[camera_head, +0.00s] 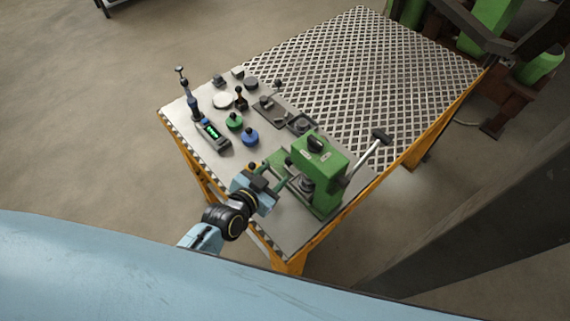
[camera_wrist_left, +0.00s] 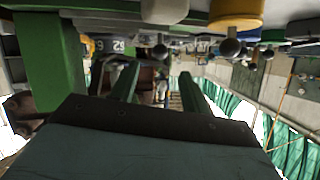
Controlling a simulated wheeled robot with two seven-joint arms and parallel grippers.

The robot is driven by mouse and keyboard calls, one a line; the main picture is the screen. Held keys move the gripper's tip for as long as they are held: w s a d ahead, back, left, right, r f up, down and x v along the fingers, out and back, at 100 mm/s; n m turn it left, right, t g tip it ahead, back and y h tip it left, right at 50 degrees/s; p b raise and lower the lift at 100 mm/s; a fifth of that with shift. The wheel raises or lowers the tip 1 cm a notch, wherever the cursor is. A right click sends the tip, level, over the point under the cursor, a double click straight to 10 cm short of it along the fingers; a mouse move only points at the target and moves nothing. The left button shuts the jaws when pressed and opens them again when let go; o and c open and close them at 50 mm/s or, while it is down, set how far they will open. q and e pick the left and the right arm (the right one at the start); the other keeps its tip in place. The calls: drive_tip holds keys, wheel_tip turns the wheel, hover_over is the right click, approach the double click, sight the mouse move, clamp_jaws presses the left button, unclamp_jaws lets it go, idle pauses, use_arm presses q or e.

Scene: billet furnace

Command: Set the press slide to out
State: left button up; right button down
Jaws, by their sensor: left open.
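The green press (camera_head: 322,163) stands at the near corner of the table, with a dark knob on top and a long lever (camera_head: 366,153) rising to the right. My left gripper (camera_head: 284,173) is at the press's left side, with its two green fingers spread and pointing toward the press base. Nothing shows between the fingers. The fingers also show in the left wrist view (camera_wrist_left: 160,88), apart, with a green upright of the press (camera_wrist_left: 50,62) to their left. I cannot make out the slide's position; the gripper and press body partly hide that area. My right gripper is not in view.
The table has a perforated top (camera_head: 375,70) that is mostly clear. A green round piece (camera_head: 234,121), a blue round piece (camera_head: 250,138), a device with a green display (camera_head: 212,133) and small dark fixtures stand left of the press. A dark beam (camera_head: 455,235) rises at right.

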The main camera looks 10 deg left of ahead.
sight(286, 163)
use_arm(q)
drive_tip(key=b+x, duration=0.1)
drive_tip(key=x, duration=0.6)
clamp_jaws()
